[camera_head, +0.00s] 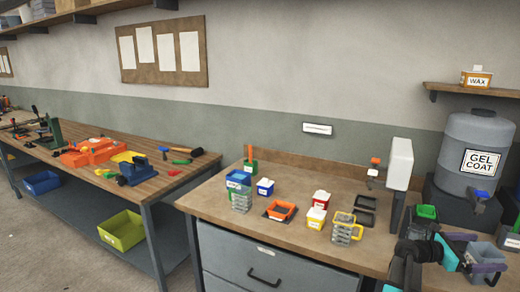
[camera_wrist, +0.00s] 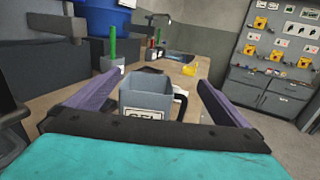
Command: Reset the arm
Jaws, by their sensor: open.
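My gripper (camera_head: 488,253) is at the lower right of the head view, with a teal body and two purple fingers. It is open. In the wrist view, the fingers (camera_wrist: 161,78) stand wide apart on either side of a grey square cup (camera_wrist: 146,103) with a partly hidden white label. The cup also shows in the head view (camera_head: 484,252). There are gaps between the cup and the fingers in the wrist view. I cannot tell whether the cup's lower part touches anything of the gripper.
A gel coat drum (camera_head: 480,145) stands at the right, behind my gripper. A white dispenser (camera_head: 400,163) stands left of it. A wooden bench (camera_head: 150,143) with tools is at left.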

